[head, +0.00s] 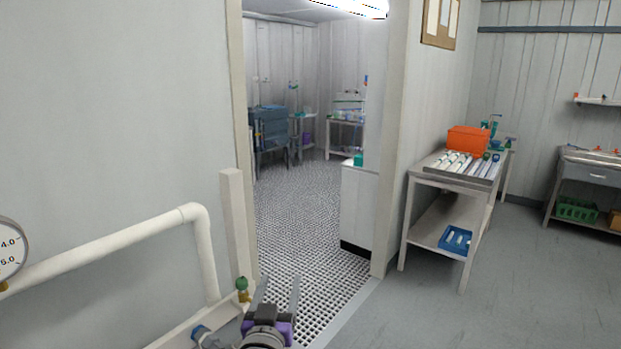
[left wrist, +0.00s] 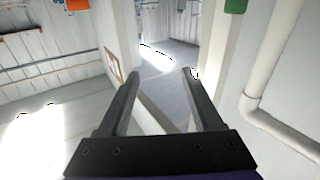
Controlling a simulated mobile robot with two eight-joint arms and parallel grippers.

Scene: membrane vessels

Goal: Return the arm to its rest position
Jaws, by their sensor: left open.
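My left gripper (head: 279,290) shows at the bottom of the head view, pointing up and away. Its two grey fingers are apart with nothing between them. In the left wrist view the same open fingers (left wrist: 160,85) stand clear of any object, with the doorway beyond them. The fingers appear in front of the grated floor in the head view. My right gripper is in neither view.
A doorway opens onto a grated floor (head: 300,240). A bench (head: 420,172) with white tubes and an orange box (head: 468,139) stands right. Grey floor (head: 500,290) is clear.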

